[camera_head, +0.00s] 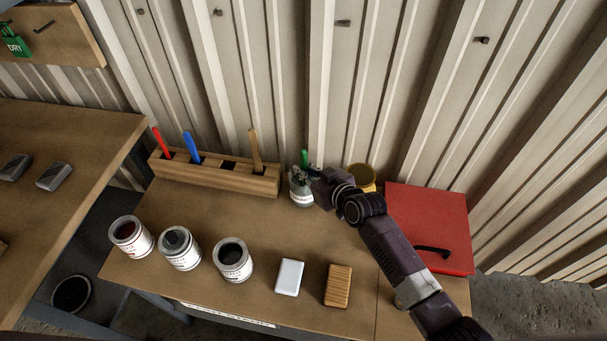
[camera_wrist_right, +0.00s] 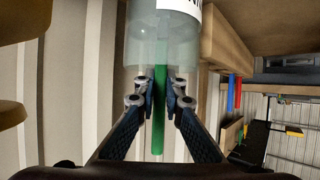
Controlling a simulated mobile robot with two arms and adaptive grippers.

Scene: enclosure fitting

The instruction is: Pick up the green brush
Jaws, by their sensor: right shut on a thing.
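The green brush (camera_head: 304,157) stands in a clear jar (camera_head: 301,194) at the back of the table, to the right of the wooden brush rack. My right gripper (camera_head: 312,173) is at the jar's mouth, shut on the brush's green handle. In the right wrist view the green handle (camera_wrist_right: 158,115) runs between the two fingertips (camera_wrist_right: 160,95), and its other end is inside the clear jar (camera_wrist_right: 165,45), which carries a white label. My left gripper is not in view.
The wooden rack (camera_head: 215,178) holds a red, a blue and a tan-handled brush. Three paint cans (camera_head: 233,260), a white block (camera_head: 289,277) and a wooden block (camera_head: 338,286) stand along the front. A yellow container (camera_head: 362,177) and a red box (camera_head: 430,225) are at right. The ribbed wall is close behind.

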